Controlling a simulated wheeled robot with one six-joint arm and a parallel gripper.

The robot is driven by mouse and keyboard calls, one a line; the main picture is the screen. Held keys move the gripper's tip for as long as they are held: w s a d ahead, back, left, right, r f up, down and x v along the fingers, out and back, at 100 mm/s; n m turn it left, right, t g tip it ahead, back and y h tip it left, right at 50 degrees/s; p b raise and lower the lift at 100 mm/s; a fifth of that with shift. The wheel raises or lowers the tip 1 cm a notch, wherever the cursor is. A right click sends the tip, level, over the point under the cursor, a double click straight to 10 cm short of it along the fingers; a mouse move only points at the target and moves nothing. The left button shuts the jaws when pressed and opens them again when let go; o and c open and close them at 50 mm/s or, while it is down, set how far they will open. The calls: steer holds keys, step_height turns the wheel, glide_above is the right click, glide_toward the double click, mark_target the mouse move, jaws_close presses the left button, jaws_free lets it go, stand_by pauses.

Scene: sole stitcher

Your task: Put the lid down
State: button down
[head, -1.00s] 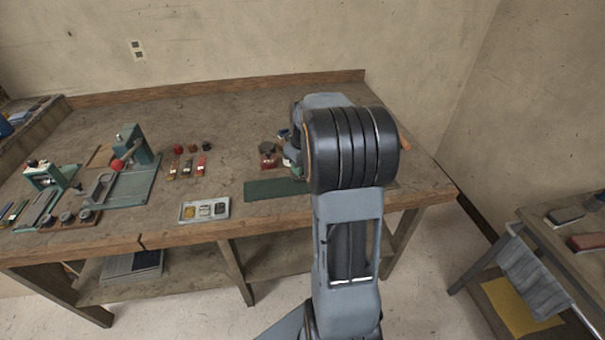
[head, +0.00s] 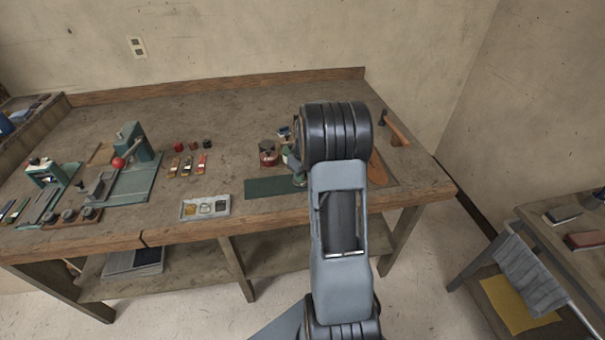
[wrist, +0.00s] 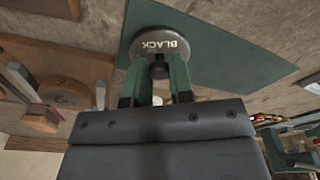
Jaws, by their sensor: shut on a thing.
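A round grey lid (wrist: 150,42) marked "BLACK", with a dark knob on top, is in the wrist view. My gripper (wrist: 158,78) is shut on its knob with two green fingers. The lid shows over the left part of a dark green mat (wrist: 240,50); I cannot tell whether it touches the mat. In the head view the mat (head: 268,188) lies near the bench's front edge. My arm hides most of my gripper there, and the lid is not clear.
A hammer (head: 396,130) and a brown leather piece (head: 378,170) lie to the right. A tray of small dishes (head: 205,207) is left of the mat. The bench (head: 230,120) is bare farther back.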

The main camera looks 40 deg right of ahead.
steer(key=shift+f, duration=0.25)
steer(key=c, duration=1)
jaws_free()
steer(key=shift+r, duration=0.1)
step_height(320, 180, up, 12)
steer(key=s, duration=0.1)
steer(key=s+a+r, duration=0.2)
steer(key=a, duration=0.4)
steer(key=s+a+r, duration=0.2)
steer(key=s+a, duration=0.1)
steer(key=a, duration=0.3)
steer(key=s+a+f+m+t, duration=0.1)
steer(key=s+a+f+t, duration=0.1)
steer(key=s+a, duration=0.9)
steer(key=shift+s+a, duration=0.2)
steer(key=shift+s, duration=0.2)
